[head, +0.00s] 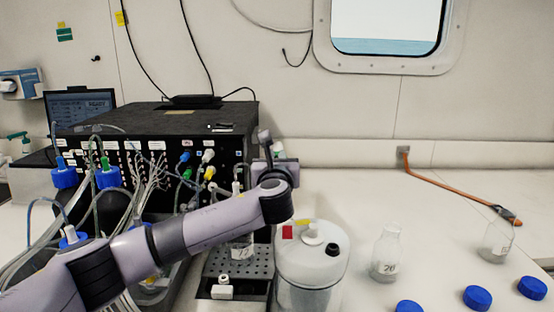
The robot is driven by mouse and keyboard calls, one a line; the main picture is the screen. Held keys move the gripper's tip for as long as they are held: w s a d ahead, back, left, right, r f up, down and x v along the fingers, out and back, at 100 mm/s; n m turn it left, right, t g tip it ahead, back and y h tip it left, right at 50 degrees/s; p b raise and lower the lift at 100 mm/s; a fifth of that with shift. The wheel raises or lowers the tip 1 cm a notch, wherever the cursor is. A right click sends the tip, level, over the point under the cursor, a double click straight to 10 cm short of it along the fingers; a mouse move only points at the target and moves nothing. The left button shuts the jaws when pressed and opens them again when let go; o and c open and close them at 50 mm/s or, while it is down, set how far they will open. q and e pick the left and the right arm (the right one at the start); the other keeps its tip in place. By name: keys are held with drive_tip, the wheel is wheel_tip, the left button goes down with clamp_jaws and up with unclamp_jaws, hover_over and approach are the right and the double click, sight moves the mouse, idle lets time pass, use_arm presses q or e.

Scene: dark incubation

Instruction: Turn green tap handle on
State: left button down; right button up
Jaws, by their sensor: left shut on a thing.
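My left arm comes in from the lower left and reaches over the bench. My left gripper (266,152) is at the right end of the black box, above the white-lidded container. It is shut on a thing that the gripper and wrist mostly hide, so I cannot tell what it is. A green handle-like part (18,136) shows at the far left edge. A small green fitting (187,174) sits on the box's front panel among blue, white and yellow ones. Both are apart from the gripper. I cannot tell which green part is the tap handle. My right gripper is out of view.
The black box (160,114) has many tubes in front. Bottles with blue caps (108,177) stand at left. A perforated stand (248,262), white-lidded container (312,252), glass bottle (387,254) and loose blue cap (478,297) are on the bench. The right rear bench is mostly clear.

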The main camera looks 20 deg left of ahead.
use_arm(q)
drive_tip(key=shift+n, duration=0.3)
drive_tip(key=n+b, duration=0.1)
drive_tip(key=n, duration=0.3)
drive_tip(key=a+f+n+b, duration=0.1)
drive_tip(key=n, duration=0.3)
drive_tip(key=a+n+b, duration=0.1)
drive_tip(key=n, duration=0.3)
drive_tip(key=shift+s+a+f+n, duration=0.2)
drive_tip(key=shift+s+f+n, duration=0.1)
drive_tip(key=shift+f+n, duration=0.1)
drive_tip(key=c, duration=1.1)
unclamp_jaws()
drive_tip(key=shift+c, duration=0.2)
